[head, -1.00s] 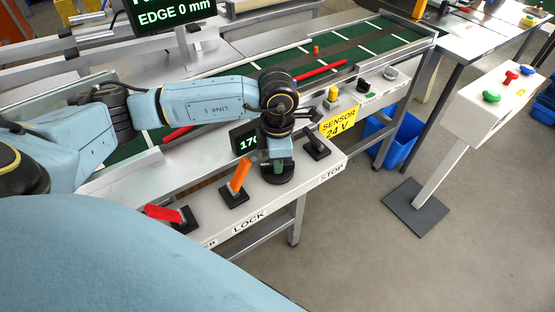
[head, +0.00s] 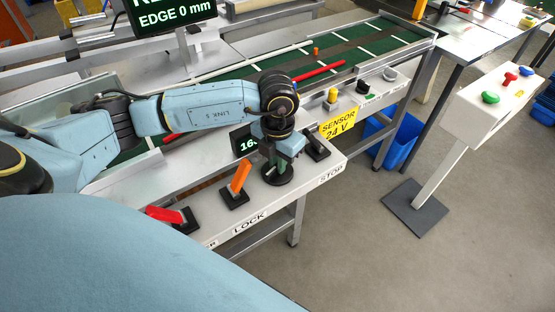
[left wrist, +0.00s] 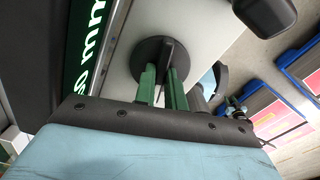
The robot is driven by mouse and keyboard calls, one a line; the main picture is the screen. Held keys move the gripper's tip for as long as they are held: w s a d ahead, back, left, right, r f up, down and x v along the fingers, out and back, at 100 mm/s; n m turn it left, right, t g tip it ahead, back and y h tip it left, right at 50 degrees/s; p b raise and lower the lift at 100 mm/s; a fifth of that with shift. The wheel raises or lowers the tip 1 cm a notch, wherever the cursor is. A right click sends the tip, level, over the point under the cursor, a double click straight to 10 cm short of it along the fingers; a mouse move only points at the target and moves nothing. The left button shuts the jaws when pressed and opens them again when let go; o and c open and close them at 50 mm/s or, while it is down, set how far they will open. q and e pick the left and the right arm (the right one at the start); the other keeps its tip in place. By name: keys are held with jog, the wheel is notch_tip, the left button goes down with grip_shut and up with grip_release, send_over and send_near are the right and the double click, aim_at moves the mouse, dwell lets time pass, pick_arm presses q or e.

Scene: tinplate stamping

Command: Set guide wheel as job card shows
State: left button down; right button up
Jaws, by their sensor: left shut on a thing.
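The guide wheel, a black round knob (head: 277,178), sits on the white front panel between the orange lever and the STOP label. My left gripper (head: 276,161) reaches down over it from above. In the left wrist view the wheel (left wrist: 141,58) has a raised black ridge, and the green fingers of my left gripper (left wrist: 163,75) are closed on that ridge. A small dark display (head: 243,144) behind the wheel reads "16" with the rest hidden by my arm. My right gripper is not in view. I cannot make out a job card.
An orange lever (head: 239,178) stands left of the wheel above the LOCK label, and a red lever (head: 165,214) lies further left. A black switch (head: 316,147) is close on the right. The green conveyor (head: 390,38) runs behind.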

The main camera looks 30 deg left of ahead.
pick_arm(q)
jog(key=shift+n, duration=0.3)
jog(key=c, duration=1.5)
grip_release()
jog(key=shift+o, duration=0.2)
notch_tip(320, 180, up, 13)
jog(key=p, duration=0.1)
jog(key=shift+r, duration=0.2)
